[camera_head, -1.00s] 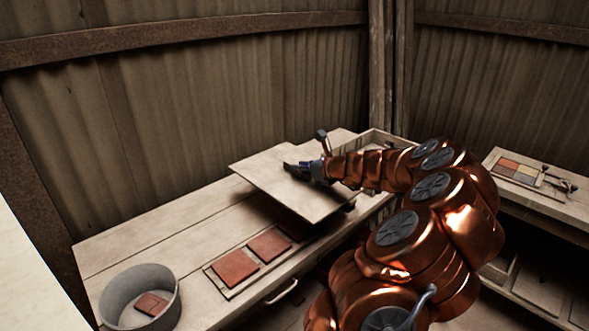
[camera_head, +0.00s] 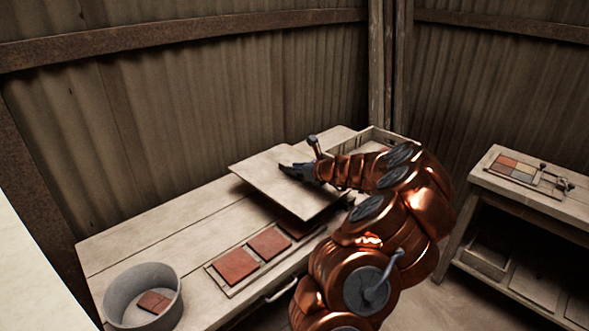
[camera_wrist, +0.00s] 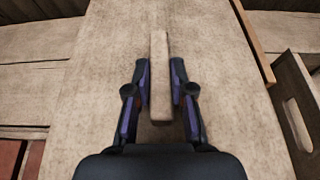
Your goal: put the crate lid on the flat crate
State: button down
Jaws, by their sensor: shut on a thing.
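The crate lid (camera_head: 280,185) is a pale flat board, held above the bench in the head view. In the wrist view its broad face (camera_wrist: 225,80) fills the middle, with a raised wooden bar handle (camera_wrist: 160,75) on it. My gripper (camera_head: 297,170) is shut on this handle; the fingers (camera_wrist: 160,88) lie on both sides of it in the wrist view. The flat crate (camera_head: 375,137) is an open pale wooden box at the back right of the bench, partly hidden by my arm. Its wall with a slot (camera_wrist: 292,110) shows at the right in the wrist view, beside the lid.
A grey round tub (camera_head: 142,297) holding a tile stands at the front left. A side table (camera_head: 545,200) at the right bears a palette of coloured tiles (camera_head: 516,170).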

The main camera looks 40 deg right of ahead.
jog(key=shift+f, duration=0.55)
jog(key=c, duration=1)
grip_release()
jog(key=shift+s+r, duration=0.15)
jog(key=shift+r, duration=0.55)
notch_tip(320, 180, up, 4)
jog(key=b, duration=0.2)
send_over(320, 192)
jog(key=shift+r, duration=0.15)
